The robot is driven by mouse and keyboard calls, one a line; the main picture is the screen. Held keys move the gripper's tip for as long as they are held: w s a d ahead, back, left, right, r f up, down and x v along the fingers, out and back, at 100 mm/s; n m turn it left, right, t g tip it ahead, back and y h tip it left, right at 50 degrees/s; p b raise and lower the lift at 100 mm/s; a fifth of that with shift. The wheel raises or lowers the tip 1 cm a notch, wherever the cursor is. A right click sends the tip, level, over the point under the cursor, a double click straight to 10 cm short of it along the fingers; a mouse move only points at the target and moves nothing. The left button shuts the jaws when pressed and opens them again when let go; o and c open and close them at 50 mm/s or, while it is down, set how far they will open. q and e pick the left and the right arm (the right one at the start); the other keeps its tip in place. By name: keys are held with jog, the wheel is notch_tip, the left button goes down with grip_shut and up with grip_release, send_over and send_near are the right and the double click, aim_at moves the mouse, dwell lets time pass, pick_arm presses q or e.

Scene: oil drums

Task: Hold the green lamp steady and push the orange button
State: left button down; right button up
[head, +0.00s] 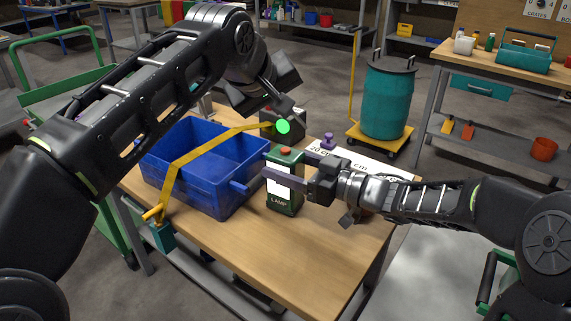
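The green lamp (285,197), a box with a white label marked LAMP, stands upright on the workbench. The orange button (285,151) is on its top and is uncovered. My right gripper (298,168) reaches in from the right with one finger across the lamp's front face and the other at its far side. I cannot tell whether both fingers press on it. My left gripper (286,103) is above and behind the lamp, apart from the button. Its fingers are dark and overlap a dark box, so their opening is unclear.
A blue bin (215,180) stands left of the lamp with a yellow strap (190,160) over it. A dark box with a bright green disc (283,126) sits behind. A purple knobbed object (328,140) is near a white printed sheet (370,168). The bench front (290,255) is bare.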

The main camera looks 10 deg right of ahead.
jog(key=shift+o, duration=1.1)
jog(key=v, duration=1.2)
